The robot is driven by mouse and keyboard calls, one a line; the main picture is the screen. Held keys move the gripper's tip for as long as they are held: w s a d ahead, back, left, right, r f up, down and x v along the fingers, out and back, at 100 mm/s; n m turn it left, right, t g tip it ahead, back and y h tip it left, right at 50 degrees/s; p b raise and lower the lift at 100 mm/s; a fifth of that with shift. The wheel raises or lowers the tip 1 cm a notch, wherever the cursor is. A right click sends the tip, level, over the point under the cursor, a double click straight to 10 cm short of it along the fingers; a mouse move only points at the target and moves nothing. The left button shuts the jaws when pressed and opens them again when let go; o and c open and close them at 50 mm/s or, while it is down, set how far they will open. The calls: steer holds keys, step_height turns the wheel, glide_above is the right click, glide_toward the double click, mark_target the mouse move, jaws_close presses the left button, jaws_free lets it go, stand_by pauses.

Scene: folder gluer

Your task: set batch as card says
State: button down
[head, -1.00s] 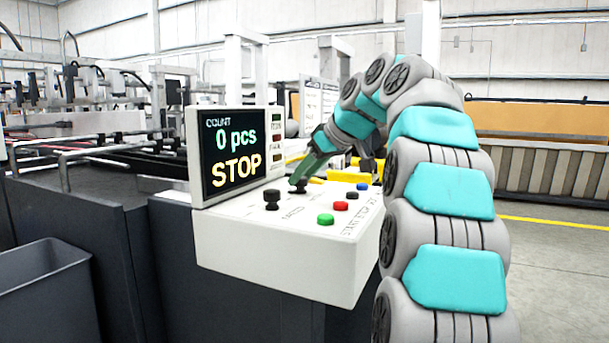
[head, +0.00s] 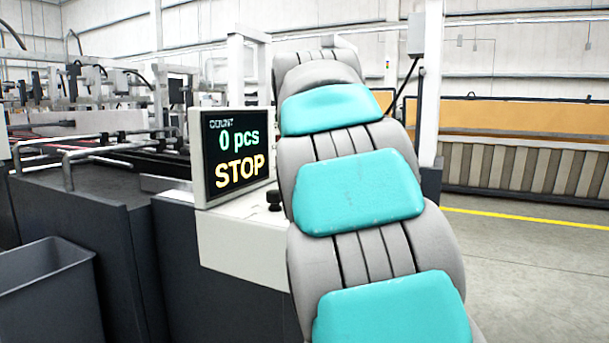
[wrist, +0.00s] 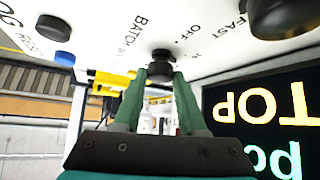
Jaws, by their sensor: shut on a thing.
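A black batch knob (wrist: 160,68) sits on the white control panel (wrist: 110,35), beside the printed words BATCH and OFF. My gripper (wrist: 160,80) has its two green fingers closed around this knob in the wrist view. The knob's exact setting is hard to read. In the head view my own arm hides the gripper, this knob and most of the panel. The display (head: 235,155) reads COUNT 0 pcs and STOP; part of it also shows upside down in the wrist view (wrist: 265,125). I cannot make out the card in the current frames.
A second black knob (wrist: 285,15) stands near the word FAST. A blue button (wrist: 65,57) and a black one (wrist: 52,27) sit on the panel's other side. A grey bin (head: 45,295) stands at lower left. Floor is open at right.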

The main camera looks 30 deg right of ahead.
steer(key=shift+m+g+h, duration=0.4)
steer(key=shift+m+h, duration=0.2)
steer(key=shift+m, duration=0.4)
steer(key=shift+a, duration=0.1)
steer(key=shift+c, duration=2.4)
jaws_free()
steer(key=v, duration=0.7)
steer(key=shift+s+a+r, duration=0.15)
steer(key=shift+a+r, duration=0.05)
steer(key=shift+r, duration=0.1)
